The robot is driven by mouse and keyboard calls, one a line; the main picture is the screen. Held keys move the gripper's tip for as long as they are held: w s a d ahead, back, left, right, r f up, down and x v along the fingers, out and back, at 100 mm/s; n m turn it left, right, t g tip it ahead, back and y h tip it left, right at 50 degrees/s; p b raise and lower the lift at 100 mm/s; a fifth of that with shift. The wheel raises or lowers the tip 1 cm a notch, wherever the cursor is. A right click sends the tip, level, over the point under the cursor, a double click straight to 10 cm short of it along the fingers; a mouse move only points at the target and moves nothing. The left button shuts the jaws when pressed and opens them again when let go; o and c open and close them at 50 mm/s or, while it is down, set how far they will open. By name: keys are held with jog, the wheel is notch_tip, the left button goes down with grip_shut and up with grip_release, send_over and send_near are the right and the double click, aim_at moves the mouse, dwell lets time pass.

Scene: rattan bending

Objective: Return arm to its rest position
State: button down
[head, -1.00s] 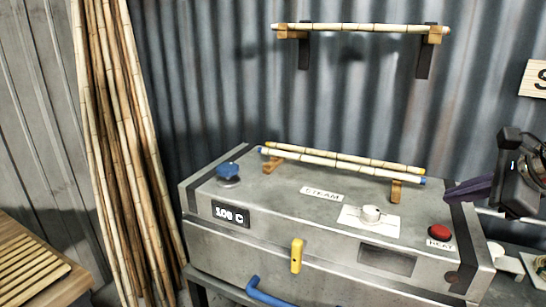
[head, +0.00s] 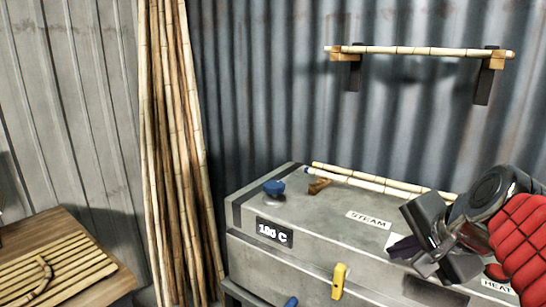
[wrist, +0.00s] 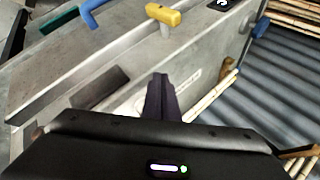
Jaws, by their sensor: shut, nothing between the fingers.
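My gripper (head: 402,247) is at the right of the head view, in front of the steam box's (head: 310,222) right part. Its fingers are together with nothing between them; they also show as a dark wedge in the wrist view (wrist: 160,97). In the head view my arm hides the right side of the steam box top, including the heat button and the right ends of the two rods (head: 375,180) resting on it. The steam box has a blue knob (head: 274,188), a display reading about 100 C (head: 273,232) and a yellow handle (head: 339,280), which also shows in the wrist view (wrist: 163,14).
A bamboo pole sits on a wall rack (head: 420,51) at the upper right. Tall rattan poles (head: 175,140) lean against the wall left of the box. A wooden table with a slatted panel (head: 55,268) stands at lower left. The wall between poles and rack is clear.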

jog(key=s+a+f+n+g, duration=0.1)
jog(key=s+a+f+n, duration=0.2)
jog(key=s+f+n, duration=0.3)
jog(key=s+a+f+n+g+h, duration=0.1)
jog(key=s+a+f+n, duration=0.3)
jog(key=s+f+n, duration=0.2)
jog(key=shift+a+f+n+g, duration=0.3)
jog(key=shift+f+n+g, duration=0.1)
jog(key=shift+f+n, duration=0.2)
jog(key=c, duration=2.4)
grip_release()
jog(key=shift+s, duration=0.1)
jog(key=shift+c, duration=0.2)
